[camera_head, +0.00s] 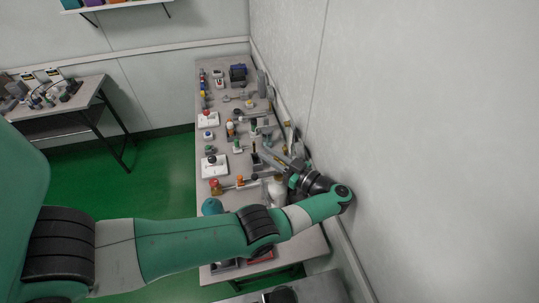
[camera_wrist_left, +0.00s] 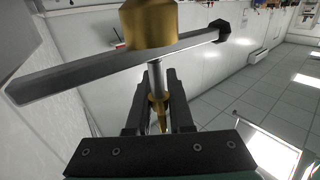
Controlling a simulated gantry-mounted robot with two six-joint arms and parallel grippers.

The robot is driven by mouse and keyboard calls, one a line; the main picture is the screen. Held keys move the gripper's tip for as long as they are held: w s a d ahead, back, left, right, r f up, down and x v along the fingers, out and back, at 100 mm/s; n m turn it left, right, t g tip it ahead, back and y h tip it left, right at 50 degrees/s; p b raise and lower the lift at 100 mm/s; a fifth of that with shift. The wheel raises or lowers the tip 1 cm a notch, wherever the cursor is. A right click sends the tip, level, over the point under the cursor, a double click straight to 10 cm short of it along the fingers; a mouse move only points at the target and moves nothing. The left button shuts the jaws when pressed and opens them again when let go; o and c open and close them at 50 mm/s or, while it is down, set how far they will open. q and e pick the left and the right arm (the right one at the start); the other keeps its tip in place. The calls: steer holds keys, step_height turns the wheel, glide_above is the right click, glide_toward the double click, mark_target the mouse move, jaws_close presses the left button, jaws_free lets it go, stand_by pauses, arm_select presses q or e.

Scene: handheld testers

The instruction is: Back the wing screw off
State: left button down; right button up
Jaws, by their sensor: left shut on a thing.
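In the left wrist view, my left gripper (camera_wrist_left: 158,108) is shut on a slim brass piece, which I take to be the wing screw (camera_wrist_left: 158,104). A pale metal shaft (camera_wrist_left: 156,77) runs from it toward a wide brass body (camera_wrist_left: 149,24). The wing screw's far side is hidden between the fingers. In the head view my left gripper (camera_head: 268,153) is small, over the right side of the bench (camera_head: 215,140); the wing screw cannot be made out there. My right gripper is not in view.
Several testers and fittings crowd the bench, including two white-based devices (camera_head: 208,119) and a white bottle (camera_head: 277,190). The wall (camera_head: 400,110) stands close on the right. A second table (camera_head: 60,98) is at the left, with green floor (camera_head: 85,175) between.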

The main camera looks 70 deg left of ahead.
arm_select(q)
steer(key=shift+f, duration=0.25)
steer(key=c, duration=0.9)
jaws_free()
steer(key=shift+r, duration=0.15)
